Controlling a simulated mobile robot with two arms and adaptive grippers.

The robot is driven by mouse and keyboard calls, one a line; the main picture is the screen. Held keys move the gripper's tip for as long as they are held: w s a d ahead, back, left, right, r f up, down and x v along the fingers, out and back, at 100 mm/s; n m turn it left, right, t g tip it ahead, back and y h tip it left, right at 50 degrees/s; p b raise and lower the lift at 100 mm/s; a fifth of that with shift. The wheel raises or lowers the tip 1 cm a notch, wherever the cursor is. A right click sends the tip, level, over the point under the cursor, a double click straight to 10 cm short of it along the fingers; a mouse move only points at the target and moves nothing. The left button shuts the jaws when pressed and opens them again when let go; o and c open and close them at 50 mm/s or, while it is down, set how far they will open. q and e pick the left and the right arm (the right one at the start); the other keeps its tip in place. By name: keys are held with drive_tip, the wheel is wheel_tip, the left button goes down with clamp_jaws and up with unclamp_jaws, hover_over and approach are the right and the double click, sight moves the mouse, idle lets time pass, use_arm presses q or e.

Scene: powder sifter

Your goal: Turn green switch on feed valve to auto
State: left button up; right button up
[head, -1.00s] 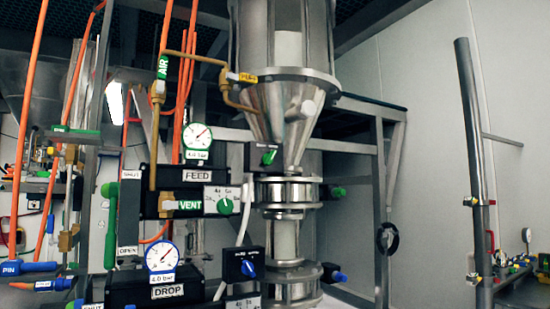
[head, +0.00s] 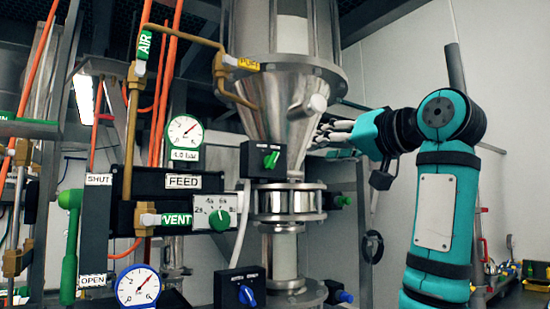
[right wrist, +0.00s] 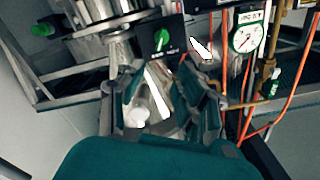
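The green switch (head: 271,159) is a small green knob on a black box beside the metal cone, right of the FEED block (head: 183,181). It also shows in the right wrist view (right wrist: 162,38), beyond my fingers. My right gripper (head: 325,135) is right of the switch and slightly higher in the head view, its fingers pointing left. In the right wrist view its fingers (right wrist: 172,78) look spread apart, with nothing between them. It appears clear of the switch. The knob's label is too small to read. My left gripper is out of view.
The metal hopper cone (head: 275,105) stands close by the right fingers. Another green knob (head: 219,220) sits on a scaled plate, and a blue switch (head: 246,294) lies below. Orange tubes, brass pipes and a pressure gauge (head: 185,131) crowd the left.

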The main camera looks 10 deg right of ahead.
sight(276, 159)
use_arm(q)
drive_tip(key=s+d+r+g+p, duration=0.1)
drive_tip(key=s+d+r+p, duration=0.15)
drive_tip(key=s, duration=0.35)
use_arm(e)
drive_tip(key=p+x, duration=0.4)
drive_tip(key=x, duration=1)
drive_tip(key=shift+w+a+r, duration=0.15)
drive_tip(key=shift+w+a, duration=0.05)
drive_tip(key=shift+w, duration=0.1)
drive_tip(key=shift+w+a+p, duration=0.25)
drive_tip(key=shift+w+p, duration=0.15)
drive_tip(key=shift+w, duration=0.1)
drive_tip(key=shift+f, duration=0.2)
drive_tip(key=shift+c, duration=1)
drive_tip(key=c, duration=0.4)
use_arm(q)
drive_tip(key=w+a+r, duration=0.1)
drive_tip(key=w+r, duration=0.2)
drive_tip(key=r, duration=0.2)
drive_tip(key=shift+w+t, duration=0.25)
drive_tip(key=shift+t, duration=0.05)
use_arm(e)
clamp_jaws()
